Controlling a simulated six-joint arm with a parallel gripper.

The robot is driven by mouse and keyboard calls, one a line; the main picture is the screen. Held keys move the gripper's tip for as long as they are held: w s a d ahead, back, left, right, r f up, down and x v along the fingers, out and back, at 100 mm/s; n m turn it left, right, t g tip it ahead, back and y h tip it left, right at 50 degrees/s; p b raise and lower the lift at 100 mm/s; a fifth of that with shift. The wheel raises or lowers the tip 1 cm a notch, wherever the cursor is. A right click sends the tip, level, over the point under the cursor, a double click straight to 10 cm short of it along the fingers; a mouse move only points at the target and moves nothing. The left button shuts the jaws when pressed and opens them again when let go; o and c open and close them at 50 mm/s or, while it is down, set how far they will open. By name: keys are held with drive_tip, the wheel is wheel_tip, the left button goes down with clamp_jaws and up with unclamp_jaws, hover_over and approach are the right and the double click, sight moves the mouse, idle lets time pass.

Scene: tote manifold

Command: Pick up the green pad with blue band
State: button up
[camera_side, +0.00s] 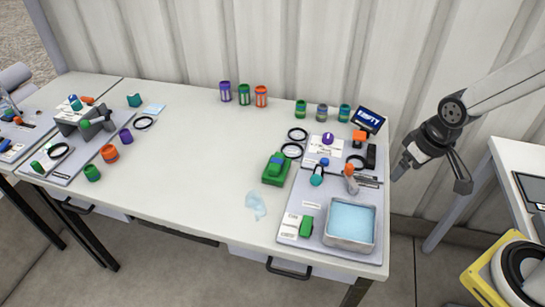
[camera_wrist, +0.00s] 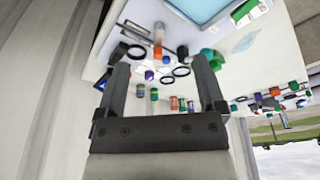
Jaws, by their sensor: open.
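My gripper (camera_side: 432,176) is open and empty, in the air beyond the table's right edge, well apart from the pad. Its two fingers also show in the wrist view (camera_wrist: 161,88), spread with nothing between their tips.
The grey board (camera_side: 325,202) holds a metal tray (camera_side: 351,246) of light blue liquid and several small parts. Banded cylinders (camera_side: 321,112) and a dark "EMPTY" sign (camera_side: 370,120) stand at the back. A clear puddle-like sheet (camera_side: 255,205) lies near the pad. The table's middle is free.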

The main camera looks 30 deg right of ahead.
drive_tip(key=w+a+f+m+g, duration=0.1)
drive_tip(key=w+a+m, duration=0.1)
drive_tip(key=w, duration=0.7)
drive_tip(key=w+a+f+m, duration=0.1)
drive_tip(key=w+a+m, duration=0.15)
drive_tip(key=w, duration=0.55)
drive_tip(key=m+g, duration=0.2)
drive_tip(key=m, duration=0.3)
hover_over(276, 162)
drive_tip(key=shift+n, duration=0.25)
drive_tip(key=f, duration=0.5)
drive_tip(key=d+f, duration=0.1)
drive_tip(key=f, duration=0.1)
drive_tip(key=shift+s+f, duration=0.35)
drive_tip(key=shift+w+a+f, duration=0.2)
drive_tip(key=shift+a+f, duration=0.1)
drive_tip(key=shift+a, duration=0.05)
drive_tip(key=shift+w+a+f, duration=0.1)
drive_tip(key=shift+f, duration=1.85)
drive_tip(key=shift+w+f, duration=0.1)
drive_tip(key=shift+f, duration=1.85)
clamp_jaws()
